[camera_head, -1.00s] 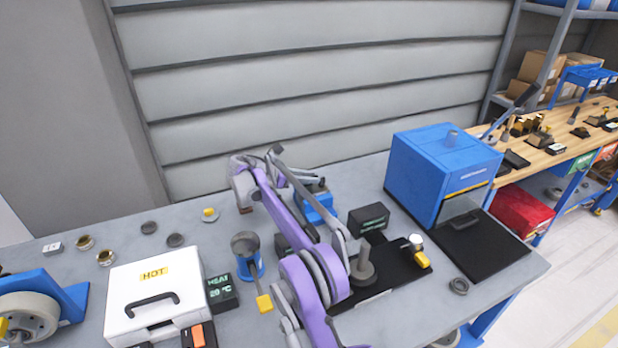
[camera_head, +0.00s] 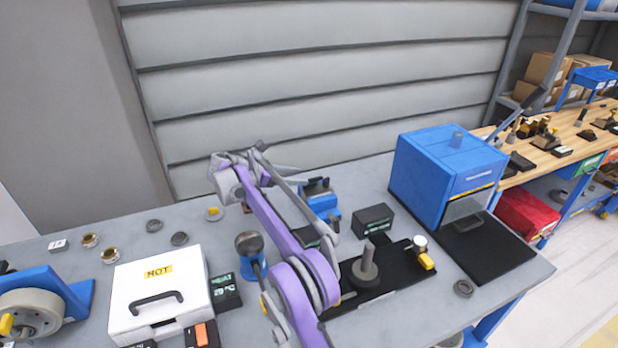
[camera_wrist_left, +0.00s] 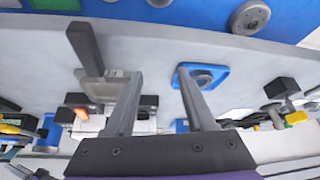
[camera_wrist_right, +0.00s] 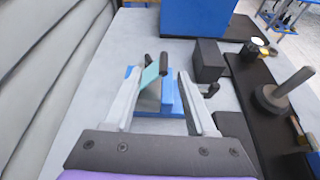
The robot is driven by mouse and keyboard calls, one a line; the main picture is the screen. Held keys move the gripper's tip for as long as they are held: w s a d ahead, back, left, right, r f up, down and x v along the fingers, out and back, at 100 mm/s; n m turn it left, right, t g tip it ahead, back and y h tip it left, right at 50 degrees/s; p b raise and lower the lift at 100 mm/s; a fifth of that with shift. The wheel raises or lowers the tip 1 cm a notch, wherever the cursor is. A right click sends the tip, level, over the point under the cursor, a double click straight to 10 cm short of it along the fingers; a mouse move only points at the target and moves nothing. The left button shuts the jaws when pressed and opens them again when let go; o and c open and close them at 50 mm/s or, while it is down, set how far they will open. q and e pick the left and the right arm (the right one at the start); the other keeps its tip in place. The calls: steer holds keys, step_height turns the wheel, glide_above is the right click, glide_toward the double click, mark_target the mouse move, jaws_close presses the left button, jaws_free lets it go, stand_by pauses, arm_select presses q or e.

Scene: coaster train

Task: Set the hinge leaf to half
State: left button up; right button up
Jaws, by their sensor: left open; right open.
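The hinge fixture is a blue block (camera_head: 322,205) on the grey bench, partly behind my right arm in the head view. In the right wrist view its blue base (camera_wrist_right: 170,102) carries a pale teal leaf (camera_wrist_right: 150,75) standing tilted, with a black bar or knob at its top. My right gripper (camera_wrist_right: 160,78) is open, its fingers on either side of the leaf in the picture; contact cannot be told. It also shows in the head view (camera_head: 290,172). My left gripper (camera_wrist_left: 159,74) is open and empty in its wrist view, away from the hinge.
A black box (camera_head: 373,219) and a black plate with a grey post (camera_head: 366,268) stand right of the hinge. A blue oven (camera_head: 447,170) is farther right. A white case (camera_head: 157,290) and a blue-based cup (camera_head: 249,245) stand to the left. The wall rises close behind.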

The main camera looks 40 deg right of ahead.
steer(key=shift+v, duration=2.25)
